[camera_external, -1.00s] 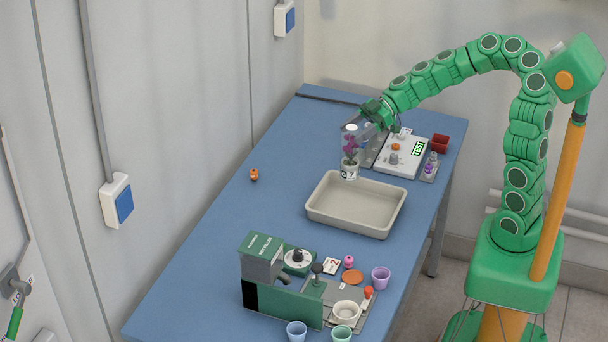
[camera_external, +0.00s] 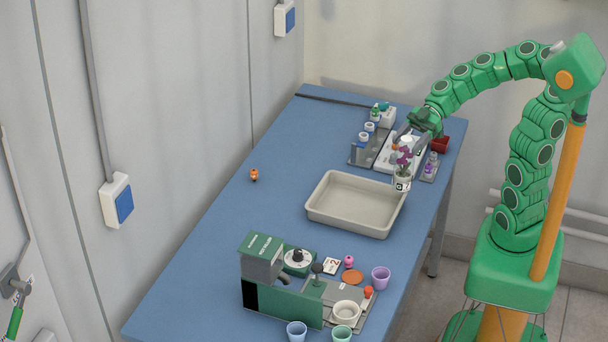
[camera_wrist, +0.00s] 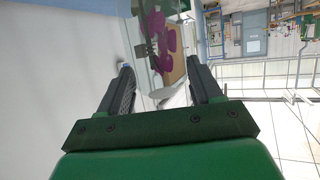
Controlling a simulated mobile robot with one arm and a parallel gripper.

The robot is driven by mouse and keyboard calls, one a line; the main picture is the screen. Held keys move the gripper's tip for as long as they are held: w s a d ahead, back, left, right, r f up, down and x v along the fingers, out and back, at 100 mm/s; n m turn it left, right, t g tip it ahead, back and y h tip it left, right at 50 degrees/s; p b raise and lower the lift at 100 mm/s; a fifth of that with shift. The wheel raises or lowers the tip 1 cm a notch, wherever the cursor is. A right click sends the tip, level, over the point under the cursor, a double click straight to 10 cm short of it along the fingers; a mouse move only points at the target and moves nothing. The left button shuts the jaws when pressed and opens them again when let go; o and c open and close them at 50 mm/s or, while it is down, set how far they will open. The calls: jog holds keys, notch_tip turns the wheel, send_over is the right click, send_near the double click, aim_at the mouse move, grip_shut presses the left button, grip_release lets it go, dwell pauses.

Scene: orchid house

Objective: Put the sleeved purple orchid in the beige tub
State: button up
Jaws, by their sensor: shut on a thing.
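The sleeved purple orchid (camera_external: 404,160) hangs from my gripper (camera_external: 412,136), with its white pot at the bottom, near the back right corner of the beige tub. The purple flowers in the clear sleeve (camera_wrist: 163,40) also show between the two fingers of my gripper (camera_wrist: 170,85) in the wrist view. The jaws are shut on the sleeve. The beige tub (camera_external: 340,222) stands empty on the blue table. Whether the pot is over the tub's rim or just behind it I cannot tell.
Behind the orchid stand a white device (camera_external: 386,158), a grey rack (camera_external: 358,150) with small pots, and a dark red pot (camera_external: 440,143). A green machine (camera_external: 270,280) and several cups stand in front of the tub. A small orange object (camera_external: 254,175) lies left; the table's left side is mostly clear.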

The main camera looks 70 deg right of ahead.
jog(key=w+f, duration=1.3)
jog(key=w, duration=0.1)
dwell(0.7)
jog(key=shift+f, duration=0.1)
jog(key=o, duration=1.5)
